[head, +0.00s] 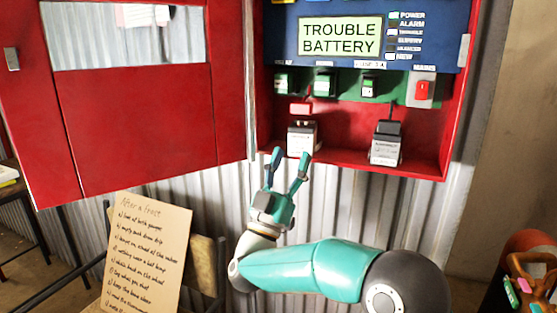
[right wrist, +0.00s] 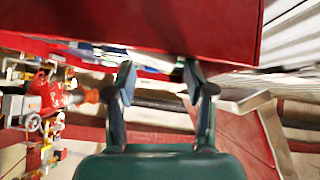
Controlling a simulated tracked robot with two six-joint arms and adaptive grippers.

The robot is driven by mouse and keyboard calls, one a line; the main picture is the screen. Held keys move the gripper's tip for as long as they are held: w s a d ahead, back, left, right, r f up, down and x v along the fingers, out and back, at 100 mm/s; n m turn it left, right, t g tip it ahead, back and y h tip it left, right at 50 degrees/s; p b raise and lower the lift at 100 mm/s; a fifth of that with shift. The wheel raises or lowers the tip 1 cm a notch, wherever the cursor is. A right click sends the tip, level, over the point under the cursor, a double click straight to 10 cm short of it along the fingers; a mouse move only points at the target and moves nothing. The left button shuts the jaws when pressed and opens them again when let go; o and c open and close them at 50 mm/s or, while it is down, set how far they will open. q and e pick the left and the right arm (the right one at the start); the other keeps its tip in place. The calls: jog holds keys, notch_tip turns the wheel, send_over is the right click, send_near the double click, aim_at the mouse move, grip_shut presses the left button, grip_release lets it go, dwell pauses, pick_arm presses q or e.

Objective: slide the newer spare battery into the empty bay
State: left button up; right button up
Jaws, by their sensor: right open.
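A red cabinet (head: 420,168) hangs open on the corrugated wall. Two grey-and-white batteries with dark tops stand on its floor, a left battery (head: 301,142) and a right battery (head: 385,150). I cannot read their labels well enough to tell which is newer. I cannot make out an empty bay. My right gripper (head: 291,154) is open and empty, pointing up just below the left battery, at the cabinet's lower edge. In the right wrist view its open fingers (right wrist: 160,82) stand apart under a red cabinet surface (right wrist: 160,30). My left gripper is not in view.
The panel display (head: 340,37) reads "TROUBLE BATTERY". A red switch (head: 422,91) sits below it at right. The red door (head: 130,120) stands open to the left. A handwritten board (head: 145,250) leans on a chair at lower left. Red pipework (right wrist: 50,92) shows blurred in the wrist view.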

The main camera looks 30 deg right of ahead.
jog(key=f+b, duration=0.1)
jog(key=f, duration=0.1)
jog(key=f+b, duration=0.1)
jog(key=shift+d+f, duration=0.35)
jog(key=c, duration=0.5)
jog(key=d+f+n+y, duration=0.1)
jog(key=w+f+n, duration=0.1)
jog(key=f, duration=0.1)
jog(key=shift+w+d+g+y, duration=0.1)
jog(key=shift+d+g+y, duration=0.2)
jog(key=shift+d+y, duration=0.1)
grip_shut()
jog(key=s+a+r+n+g+y+p, duration=0.15)
jog(key=a+r+n+y+p, duration=0.3)
jog(key=p, duration=1.15)
jog(key=s+a+r+n+g+y+p, duration=0.1)
jog(key=s+a+r+n+y+p, duration=0.35)
jog(key=p, duration=1.15)
jog(key=w+d+r+h+b, duration=0.1)
jog(key=w+d, duration=0.3)
jog(key=w, duration=0.1)
jog(key=shift+d, duration=0.35)
